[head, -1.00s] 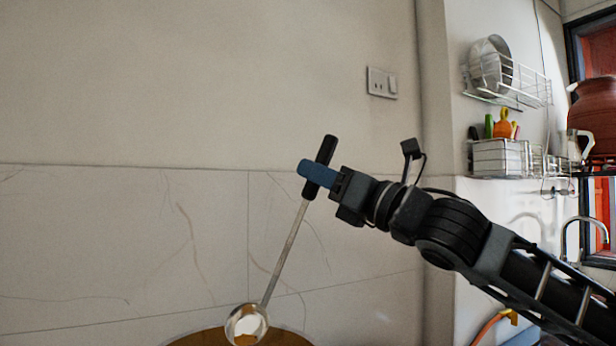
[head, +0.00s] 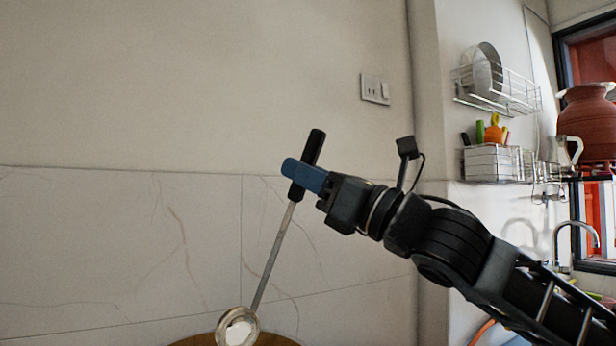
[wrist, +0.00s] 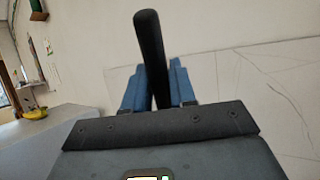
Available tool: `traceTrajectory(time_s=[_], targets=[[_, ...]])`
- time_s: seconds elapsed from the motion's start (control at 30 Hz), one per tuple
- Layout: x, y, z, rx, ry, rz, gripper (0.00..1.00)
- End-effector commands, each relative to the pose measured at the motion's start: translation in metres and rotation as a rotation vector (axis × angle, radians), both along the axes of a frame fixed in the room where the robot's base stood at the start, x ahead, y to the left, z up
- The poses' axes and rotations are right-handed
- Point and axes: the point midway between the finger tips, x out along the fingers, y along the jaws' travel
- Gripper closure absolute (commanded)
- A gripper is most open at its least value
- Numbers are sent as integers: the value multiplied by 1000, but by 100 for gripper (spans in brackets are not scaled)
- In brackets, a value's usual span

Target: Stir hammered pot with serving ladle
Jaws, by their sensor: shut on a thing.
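The serving ladle (head: 272,250) has a black handle, a thin metal shaft and a round metal bowl. My gripper (head: 295,172), with blue fingers, is shut on the ladle's black handle. The ladle hangs tilted, its bowl low and to the left in the head view. In the wrist view the black handle (wrist: 150,50) stands up between the two blue fingers of my gripper (wrist: 157,85). The hammered pot cannot be made out in either view.
A round brown surface (head: 270,340) shows its edge below the ladle bowl. A tiled wall (head: 100,250) stands behind. At the right are a wire dish rack (head: 510,98), a utensil basket (head: 492,163), a clay pot (head: 588,118) and a tap (head: 575,225).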

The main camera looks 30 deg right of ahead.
Motion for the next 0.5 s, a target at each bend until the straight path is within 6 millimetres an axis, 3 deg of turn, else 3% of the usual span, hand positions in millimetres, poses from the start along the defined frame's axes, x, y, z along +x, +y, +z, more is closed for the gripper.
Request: traceTrajectory(time_s=[0.5], targets=[[-18, 15, 1, -56, -68, 1, 100]])
